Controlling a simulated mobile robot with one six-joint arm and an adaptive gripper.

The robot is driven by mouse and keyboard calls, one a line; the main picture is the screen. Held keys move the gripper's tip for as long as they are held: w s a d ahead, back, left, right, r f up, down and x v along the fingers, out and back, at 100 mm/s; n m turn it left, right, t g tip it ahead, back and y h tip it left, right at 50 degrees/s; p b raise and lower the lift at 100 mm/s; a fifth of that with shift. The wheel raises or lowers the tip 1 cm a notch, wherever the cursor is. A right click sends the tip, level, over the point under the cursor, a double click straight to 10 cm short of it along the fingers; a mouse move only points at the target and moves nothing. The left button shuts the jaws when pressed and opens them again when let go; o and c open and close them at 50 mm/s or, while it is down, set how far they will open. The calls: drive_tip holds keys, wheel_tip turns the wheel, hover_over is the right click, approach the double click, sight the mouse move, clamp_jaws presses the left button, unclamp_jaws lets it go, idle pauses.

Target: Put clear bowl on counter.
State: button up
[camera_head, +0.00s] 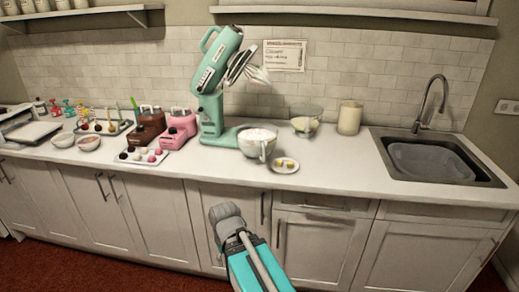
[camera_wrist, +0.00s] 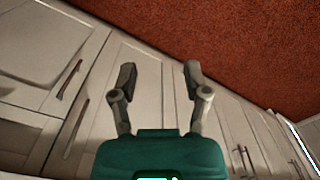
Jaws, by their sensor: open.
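A clear, see-through bowl (camera_head: 430,161) sits inside the sink basin at the right in the head view. A second, smaller clear bowl (camera_head: 305,122) with something pale yellow in it stands on the counter (camera_head: 340,168) near the back wall. My gripper (camera_wrist: 159,73) is open in the wrist view, with its two fingers apart and nothing between them. Cabinet doors and the red floor lie beyond the fingers. Neither clear bowl shows in the wrist view. My teal arm is low in front of the cabinets in the head view, well away from the sink.
The sink (camera_head: 480,176) has a tall curved faucet (camera_head: 429,100). A teal stand mixer (camera_head: 211,95), a white mixing bowl (camera_head: 257,145), a small plate (camera_head: 285,165) and a cream canister (camera_head: 349,118) stand on the counter. Bare counter lies between the plate and the sink.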

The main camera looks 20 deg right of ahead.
drive_tip(key=shift+w+d, duration=0.1)
drive_tip(key=shift+d, duration=0.15)
drive_tip(key=m+h+p, duration=1.3)
drive_tip(key=m+h, duration=0.1)
drive_tip(key=m, duration=0.4)
approach(258, 148)
drive_tip(key=s+a+r, duration=0.2)
drive_tip(key=s+a, duration=0.1)
drive_tip(key=s, duration=0.1)
drive_tip(key=shift+s+d+r, duration=0.2)
drive_tip(key=shift+d+r, duration=0.05)
drive_tip(key=b+x, duration=0.3)
drive_tip(key=x, duration=0.5)
drive_tip(key=shift+d+f+b, duration=0.2)
drive_tip(key=shift+f+b, duration=0.1)
drive_tip(key=shift+f, duration=0.05)
